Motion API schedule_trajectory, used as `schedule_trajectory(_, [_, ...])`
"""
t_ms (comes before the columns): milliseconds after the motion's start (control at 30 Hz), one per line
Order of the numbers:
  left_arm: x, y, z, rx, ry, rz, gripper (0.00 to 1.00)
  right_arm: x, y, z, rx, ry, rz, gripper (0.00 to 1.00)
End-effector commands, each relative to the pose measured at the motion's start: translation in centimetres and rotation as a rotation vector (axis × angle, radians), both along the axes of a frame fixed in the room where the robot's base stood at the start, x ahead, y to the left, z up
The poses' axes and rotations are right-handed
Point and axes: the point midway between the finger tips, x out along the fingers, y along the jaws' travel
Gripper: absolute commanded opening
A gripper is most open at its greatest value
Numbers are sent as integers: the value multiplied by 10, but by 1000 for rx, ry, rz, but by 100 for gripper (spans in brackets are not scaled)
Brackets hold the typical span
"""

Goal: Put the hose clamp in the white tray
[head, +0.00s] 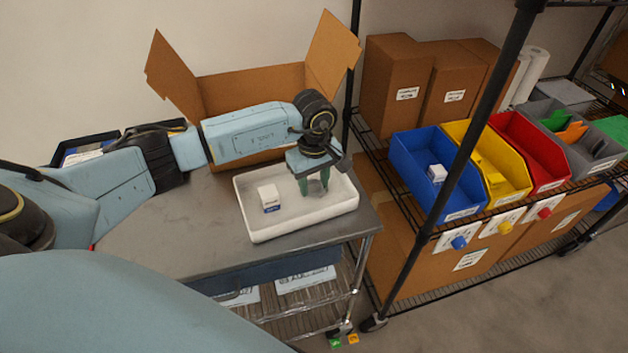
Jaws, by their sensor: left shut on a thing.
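The white tray (300,226) lies on the grey table top, near its right end. My left gripper (314,190) comes in from the left and points down over the right half of the tray. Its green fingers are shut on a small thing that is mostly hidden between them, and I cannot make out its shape. No hose clamp shows clearly elsewhere. A small white box with a blue lower edge (269,196) stands in the tray's left half, apart from the fingers. My right gripper is not in view.
An open cardboard box (250,90) stands behind the tray. A black shelf post (460,170) stands in front.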

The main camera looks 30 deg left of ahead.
Motion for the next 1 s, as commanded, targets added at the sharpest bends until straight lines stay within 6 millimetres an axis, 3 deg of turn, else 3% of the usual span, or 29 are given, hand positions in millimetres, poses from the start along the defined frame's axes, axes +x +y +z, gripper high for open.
schedule_trajectory(267, [0,0,-3,0,-1,0,18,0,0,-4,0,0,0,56])
schedule_trajectory(300, [0,0,-4,0,-1,0,41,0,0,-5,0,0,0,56])
schedule_trajectory(467, [0,0,-2,0,-1,0,61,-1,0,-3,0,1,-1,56])
schedule_trajectory(833, [0,0,2,0,-1,0,61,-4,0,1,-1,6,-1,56])
schedule_trajectory(1000, [2,0,29,1,-7,-2,61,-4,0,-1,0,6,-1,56])
